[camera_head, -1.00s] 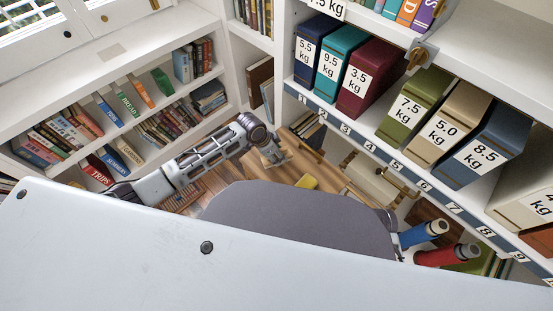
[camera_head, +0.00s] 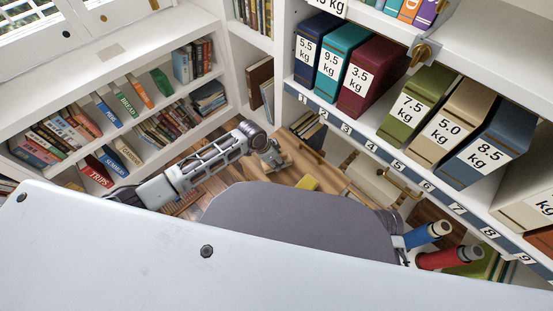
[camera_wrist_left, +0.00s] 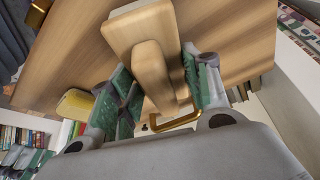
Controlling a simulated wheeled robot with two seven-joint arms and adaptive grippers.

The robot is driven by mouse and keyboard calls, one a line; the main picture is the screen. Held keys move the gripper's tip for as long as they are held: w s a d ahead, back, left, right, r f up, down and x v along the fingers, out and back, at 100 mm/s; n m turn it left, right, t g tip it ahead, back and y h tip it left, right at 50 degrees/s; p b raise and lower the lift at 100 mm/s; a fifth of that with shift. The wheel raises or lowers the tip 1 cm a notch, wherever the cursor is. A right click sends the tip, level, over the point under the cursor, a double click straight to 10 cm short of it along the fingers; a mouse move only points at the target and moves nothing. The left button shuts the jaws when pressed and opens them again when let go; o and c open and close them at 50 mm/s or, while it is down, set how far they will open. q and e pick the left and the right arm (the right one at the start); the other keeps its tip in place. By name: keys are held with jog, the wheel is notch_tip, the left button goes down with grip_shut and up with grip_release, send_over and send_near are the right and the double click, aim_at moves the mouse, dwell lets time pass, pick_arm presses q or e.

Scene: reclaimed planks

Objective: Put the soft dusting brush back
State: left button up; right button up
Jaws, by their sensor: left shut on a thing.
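My left gripper (camera_head: 274,158) is low in the middle of the head view, over a wood surface, small and partly hidden behind its wrist. In the left wrist view my left gripper (camera_wrist_left: 160,95) has its green-padded fingers on either side of a pale wooden handle and is shut on it. This appears to be the soft dusting brush (camera_wrist_left: 152,70), with a wide wooden block at its far end. Its bristles are mostly hidden. My right gripper cannot be made out in the head view.
A shelf of numbered slots holds weight-labelled binders (camera_head: 370,80) at right. A low bookcase (camera_head: 150,95) stands at left. A yellow item (camera_head: 307,183) lies near the gripper and also shows in the wrist view (camera_wrist_left: 75,104). Blue and red cylinders (camera_head: 440,258) stick out at lower right.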

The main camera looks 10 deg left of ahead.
pick_arm(q)
jog(key=o, duration=1)
jog(key=shift+f, duration=0.15)
jog(key=shift+c, duration=0.2)
jog(key=shift+s+a+r, duration=0.1)
jog(key=shift+a+r, duration=0.1)
jog(key=shift+r, duration=0.45)
jog(key=p+v, duration=0.3)
jog(key=v, duration=0.6)
jog(key=shift+r, duration=0.1)
jog(key=shift+p+v, duration=0.4)
jog(key=shift+v, duration=0.45)
pick_arm(e)
jog(key=shift+g+h, duration=0.3)
jog(key=shift+g, duration=0.2)
jog(key=shift+s+d+f, duration=0.2)
jog(key=shift+f, duration=0.65)
jog(key=shift+s+d+f, duration=0.2)
jog(key=shift+s+f, duration=0.05)
jog(key=shift+f, duration=0.6)
jog(key=shift+s+d+f, duration=0.2)
jog(key=shift+f, duration=0.65)
pick_arm(q)
jog(key=shift+s, duration=0.1)
pick_arm(e)
jog(key=shift+w+r, duration=0.1)
